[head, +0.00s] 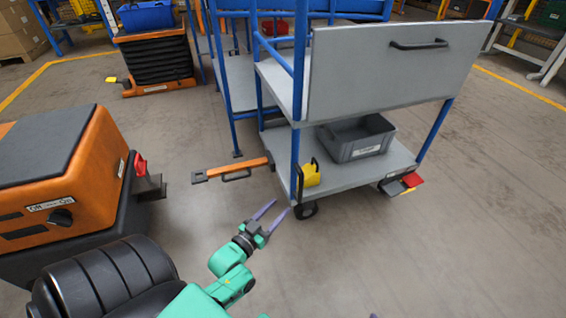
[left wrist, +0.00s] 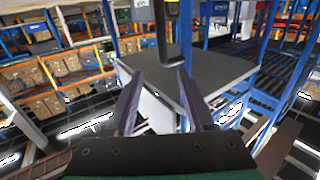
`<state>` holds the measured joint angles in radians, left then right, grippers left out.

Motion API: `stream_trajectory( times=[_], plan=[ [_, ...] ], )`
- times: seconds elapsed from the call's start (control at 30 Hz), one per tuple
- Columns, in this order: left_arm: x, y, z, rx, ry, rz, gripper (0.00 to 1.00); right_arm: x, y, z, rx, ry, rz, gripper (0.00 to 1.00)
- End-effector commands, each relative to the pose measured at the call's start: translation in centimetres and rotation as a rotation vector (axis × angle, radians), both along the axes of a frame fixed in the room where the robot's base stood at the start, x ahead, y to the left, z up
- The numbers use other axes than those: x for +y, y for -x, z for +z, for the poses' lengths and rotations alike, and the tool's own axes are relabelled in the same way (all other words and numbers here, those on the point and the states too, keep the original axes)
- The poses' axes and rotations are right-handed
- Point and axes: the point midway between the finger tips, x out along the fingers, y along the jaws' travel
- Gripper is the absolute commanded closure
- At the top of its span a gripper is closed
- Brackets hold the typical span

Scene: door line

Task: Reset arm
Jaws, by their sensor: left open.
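My left gripper (head: 281,206) is open and empty in the head view, its two purple fingers apart above the floor. It is in front of the cart's near front wheel and left of the cart. In the left wrist view the two fingers (left wrist: 160,73) are spread, with nothing between them. A dark handle-like bar (left wrist: 168,50) and a grey shelf surface (left wrist: 215,75) show beyond the fingertips. My green left forearm (head: 232,283) reaches up from the bottom edge.
A blue-framed cart (head: 345,180) with a grey upright panel (head: 385,68) and black handle stands ahead. A grey bin (head: 357,138) is on its lower shelf. An orange bar (head: 232,168) juts from its left side. An orange machine (head: 60,180) stands left. Floor at right is clear.

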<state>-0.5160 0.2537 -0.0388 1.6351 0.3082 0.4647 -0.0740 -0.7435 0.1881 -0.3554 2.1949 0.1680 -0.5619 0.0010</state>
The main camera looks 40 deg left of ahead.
Motion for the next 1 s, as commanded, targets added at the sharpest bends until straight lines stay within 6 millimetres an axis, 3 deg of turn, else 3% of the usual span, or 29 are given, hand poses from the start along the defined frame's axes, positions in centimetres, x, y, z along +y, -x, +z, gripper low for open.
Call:
stream_trajectory(
  times=[0.27,0.37,0.47,0.6,0.7,0.9,1.0],
  plan=[
    [-0.5,0.0,-0.2,0.013,0.005,-0.009,0.45,0.0,0.0,0.0,-0.001,-0.001,0.0,0.53],
    [-3.5,0.2,-1.1,0.1,0.03,-0.064,0.45,0.0,0.0,0.0,-0.001,-0.001,0.0,0.53],
    [-8.0,1.1,-2.3,0.235,0.064,-0.146,0.45,0.0,0.0,0.0,-0.001,-0.001,0.0,0.53],
    [-13.8,3.3,-3.3,0.417,0.095,-0.254,0.45,0.0,0.0,0.0,-0.001,-0.001,0.0,0.53],
    [-17.0,5.2,-3.5,0.528,0.111,-0.315,0.45,0.0,0.0,0.0,-0.001,-0.001,0.0,0.53],
    [-22.0,9.4,-2.9,0.728,0.129,-0.421,0.45,0.0,0.0,0.0,-0.001,-0.001,0.0,0.53],
    [-21.3,9.9,-2.7,0.781,0.1,-0.403,0.45,-0.8,0.4,0.3,0.035,0.037,-0.005,0.53]
  ],
)
